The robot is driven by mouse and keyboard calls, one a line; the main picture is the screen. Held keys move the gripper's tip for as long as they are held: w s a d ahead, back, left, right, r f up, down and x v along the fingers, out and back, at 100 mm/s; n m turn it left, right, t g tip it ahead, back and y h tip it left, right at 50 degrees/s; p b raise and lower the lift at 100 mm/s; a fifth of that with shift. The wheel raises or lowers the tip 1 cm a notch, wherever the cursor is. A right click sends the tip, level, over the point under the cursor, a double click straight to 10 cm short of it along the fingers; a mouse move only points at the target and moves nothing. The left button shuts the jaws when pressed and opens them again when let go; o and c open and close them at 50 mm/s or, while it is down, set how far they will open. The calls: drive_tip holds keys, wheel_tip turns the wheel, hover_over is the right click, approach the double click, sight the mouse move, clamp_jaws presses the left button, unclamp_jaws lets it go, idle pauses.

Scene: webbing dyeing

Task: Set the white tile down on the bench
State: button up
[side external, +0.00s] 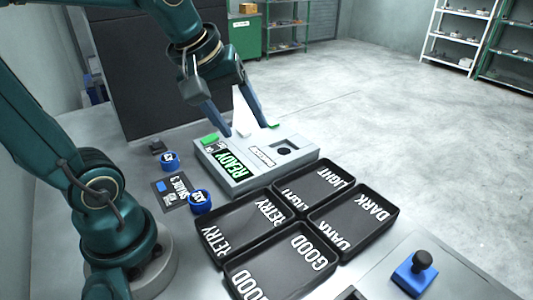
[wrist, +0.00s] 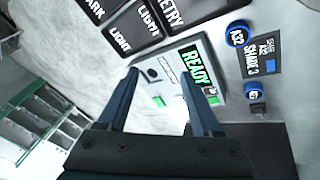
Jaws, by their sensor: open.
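The white tile (side external: 242,112) shows as a pale upright shape between the fingers of my gripper (side external: 246,129), over the back of the grey instrument box. In the wrist view a bright white patch (wrist: 158,118) lies between the fingers of my gripper (wrist: 159,72); its edges are washed out. The fingers are spread apart, one on each side of the tile. I cannot tell whether the tile touches the box. The bench (side external: 134,172) is a grey surface around and under the box.
The instrument box (side external: 240,185) shows a green READY display and a round dark port. Black trays marked RETRY (side external: 218,253), LIGHT, GOOD and DARK stand in front of it. Blue pots (side external: 201,202) and a SHADE 3 card (side external: 172,192) lie left. A blue block with black knob (side external: 414,278) is front right.

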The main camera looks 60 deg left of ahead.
drive_tip(key=s+d+f+m, duration=0.3)
drive_tip(key=s+m, duration=0.4)
drive_tip(key=m, duration=0.4)
drive_tip(key=shift+s+d+h, duration=0.15)
drive_tip(key=shift+d+h, duration=0.15)
drive_tip(key=shift+d, duration=0.55)
